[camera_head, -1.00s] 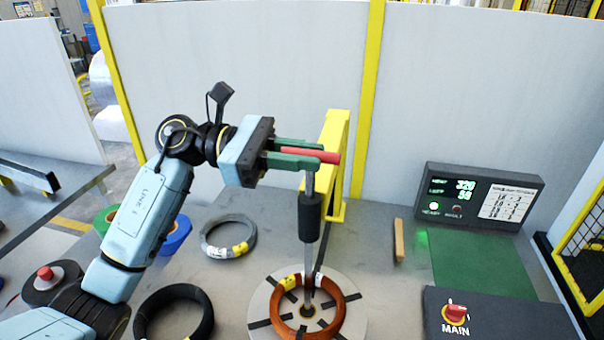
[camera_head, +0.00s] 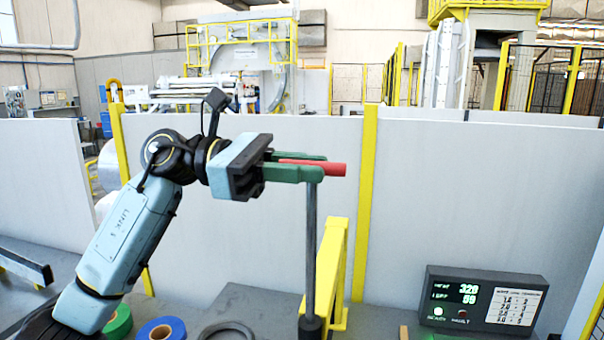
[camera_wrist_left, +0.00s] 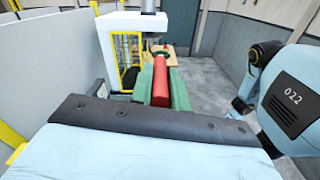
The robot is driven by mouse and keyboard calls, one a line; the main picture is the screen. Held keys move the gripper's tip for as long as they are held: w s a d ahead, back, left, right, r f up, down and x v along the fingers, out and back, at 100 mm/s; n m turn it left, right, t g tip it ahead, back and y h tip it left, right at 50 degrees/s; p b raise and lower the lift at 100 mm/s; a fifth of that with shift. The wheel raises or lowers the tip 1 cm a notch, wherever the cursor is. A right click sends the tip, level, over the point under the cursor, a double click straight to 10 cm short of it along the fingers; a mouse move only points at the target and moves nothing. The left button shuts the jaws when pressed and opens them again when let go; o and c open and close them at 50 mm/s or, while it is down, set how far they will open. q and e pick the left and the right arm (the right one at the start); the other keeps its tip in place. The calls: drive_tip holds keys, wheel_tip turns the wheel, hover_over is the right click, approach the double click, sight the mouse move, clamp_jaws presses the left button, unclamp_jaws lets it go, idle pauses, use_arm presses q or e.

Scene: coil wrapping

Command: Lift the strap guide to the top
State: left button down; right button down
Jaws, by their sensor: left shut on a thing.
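My left gripper (camera_head: 318,172) is shut on a red handle (camera_head: 332,169), with its green fingers on both sides of it. The handle joins the top of a thin grey upright rod, the strap guide (camera_head: 311,235). A dark sleeve (camera_head: 311,326) shows around the rod at the bottom edge of the head view. In the left wrist view the red handle (camera_wrist_left: 160,85) lies between the green fingers. The rod's lower end and the coil are out of view. My right gripper is not in view.
A yellow post frame (camera_head: 328,270) stands just right of the rod. A display box (camera_head: 482,300) sits at the right. Green (camera_head: 118,322) and blue (camera_head: 161,329) rolls lie at the lower left. A pale wall (camera_head: 420,200) stands behind.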

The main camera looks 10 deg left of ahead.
use_arm(q)
drive_tip(key=shift+a+r, duration=0.1)
drive_tip(key=shift+r, duration=0.35)
drive_tip(key=c, duration=1.7)
unclamp_jaws()
drive_tip(key=o, duration=0.3)
drive_tip(key=shift+f, duration=0.15)
drive_tip(key=shift+o, duration=0.2)
drive_tip(key=shift+a+f, duration=0.1)
drive_tip(key=shift+a, duration=0.2)
drive_tip(key=a+b, duration=0.3)
drive_tip(key=a, duration=0.9)
drive_tip(key=shift+a, duration=0.35)
